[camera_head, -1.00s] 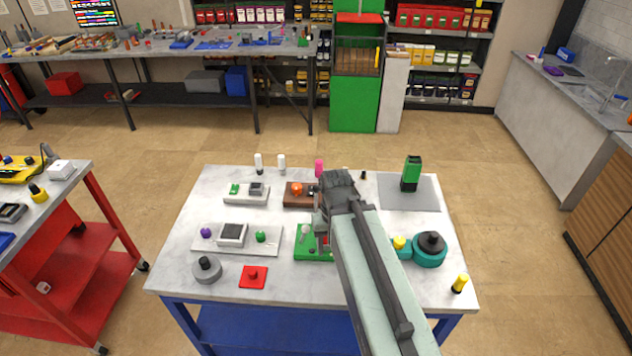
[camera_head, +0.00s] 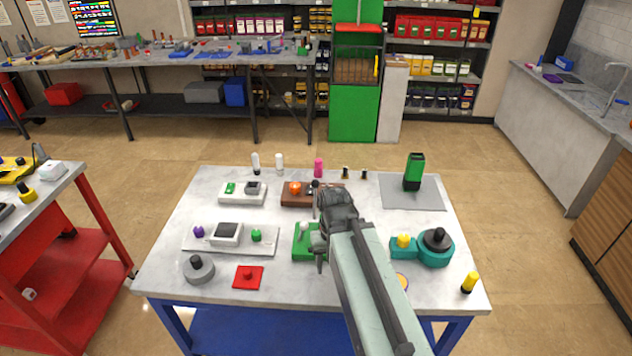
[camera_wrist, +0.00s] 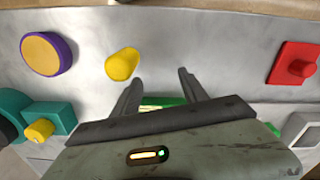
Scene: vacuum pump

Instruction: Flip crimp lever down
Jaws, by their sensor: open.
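A green base (camera_head: 305,242) with a grey upright part (camera_head: 304,228) stands in the middle of the table, just left of my gripper. I cannot tell whether the grey part is the crimp lever. My gripper (camera_head: 320,262) is over the right side of this base, which the wrist and arm partly hide. In the wrist view my gripper (camera_wrist: 160,76) is open, its two fingers apart with nothing held between them. A strip of green base (camera_wrist: 165,102) shows between the fingers, mostly hidden by the gripper body. Contact cannot be told.
A yellow knob (camera_wrist: 122,64), a purple-rimmed disc (camera_wrist: 46,54) and a red plate (camera_wrist: 295,66) lie around the fingers. A teal unit (camera_head: 435,247) stands to the right. A white panel (camera_head: 226,236) is to the left, a brown block (camera_head: 296,198) behind.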

